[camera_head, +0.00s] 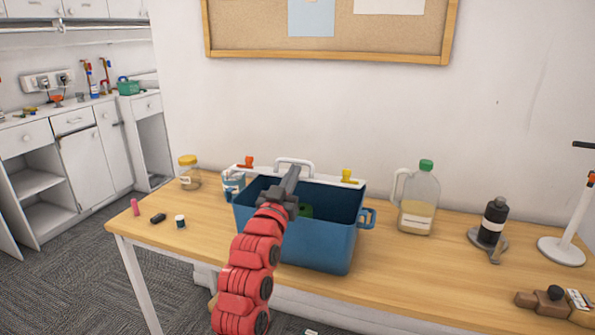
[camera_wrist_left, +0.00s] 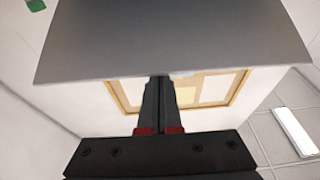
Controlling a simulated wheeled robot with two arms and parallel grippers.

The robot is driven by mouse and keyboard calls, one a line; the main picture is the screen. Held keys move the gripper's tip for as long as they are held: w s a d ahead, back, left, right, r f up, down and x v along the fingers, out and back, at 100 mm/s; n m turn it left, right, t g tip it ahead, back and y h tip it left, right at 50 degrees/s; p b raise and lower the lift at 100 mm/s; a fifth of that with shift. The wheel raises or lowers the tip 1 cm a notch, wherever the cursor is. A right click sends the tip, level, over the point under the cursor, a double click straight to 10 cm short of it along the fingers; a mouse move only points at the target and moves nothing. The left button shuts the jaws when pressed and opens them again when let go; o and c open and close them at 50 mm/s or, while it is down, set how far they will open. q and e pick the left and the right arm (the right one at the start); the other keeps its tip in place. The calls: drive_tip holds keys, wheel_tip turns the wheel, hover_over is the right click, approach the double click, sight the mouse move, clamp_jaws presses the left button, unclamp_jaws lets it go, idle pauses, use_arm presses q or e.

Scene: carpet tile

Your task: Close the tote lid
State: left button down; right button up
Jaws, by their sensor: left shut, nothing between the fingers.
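The blue tote (camera_head: 300,247) stands open on the wooden table, with a green item (camera_head: 305,210) partly visible inside. Its white lid (camera_head: 325,179) is raised at the back rim, with a white handle (camera_head: 294,164), an orange latch (camera_head: 247,161) and a yellow latch (camera_head: 347,175). My left gripper (camera_head: 292,173) is shut and empty, reaching over the tote opening to near the lid's middle; contact cannot be told. In the left wrist view the shut fingers (camera_wrist_left: 160,82) end at the edge of a grey panel (camera_wrist_left: 170,40), which I cannot identify surely.
A labelled jar (camera_head: 188,175) stands left of the tote, with small items near the table's left edge. A green-capped jug (camera_head: 418,203) stands right of it, then a dark bottle (camera_head: 492,222) and a white stand (camera_head: 562,250). A wall is close behind.

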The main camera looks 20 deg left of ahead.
use_arm(q)
wheel_tip(320, 180, down, 6)
drive_tip(key=s+t+b, duration=0.1)
drive_tip(key=t+b, duration=0.2)
drive_tip(key=b, duration=0.2)
drive_tip(key=shift+s+f+b, duration=0.15)
drive_tip(key=shift+s+b, duration=0.25)
